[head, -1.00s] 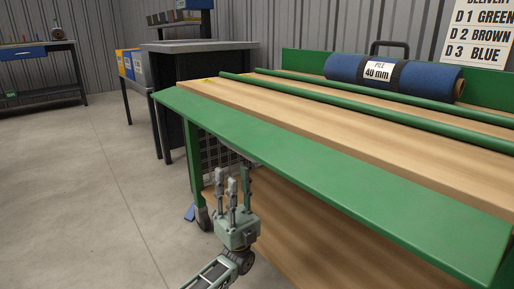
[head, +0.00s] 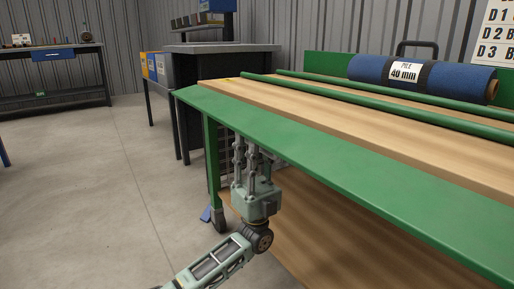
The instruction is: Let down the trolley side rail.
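The trolley has a wooden deck (head: 330,112). A long, wide green side rail (head: 330,152) runs along its near edge. It stands out from the deck toward me, roughly level, though its exact tilt is hard to judge. My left gripper (head: 256,152) is below the rail near its left end, fingers pointing up and apart. Its fingertips are at the rail's lower edge, partly hidden by it; I cannot tell if they touch. It holds nothing that I can see. My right gripper is not in view.
A blue roll (head: 420,77) labelled "PILE 40 mm" lies at the deck's far side, beyond two green bars (head: 385,113). Open floor (head: 90,200) lies to the left.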

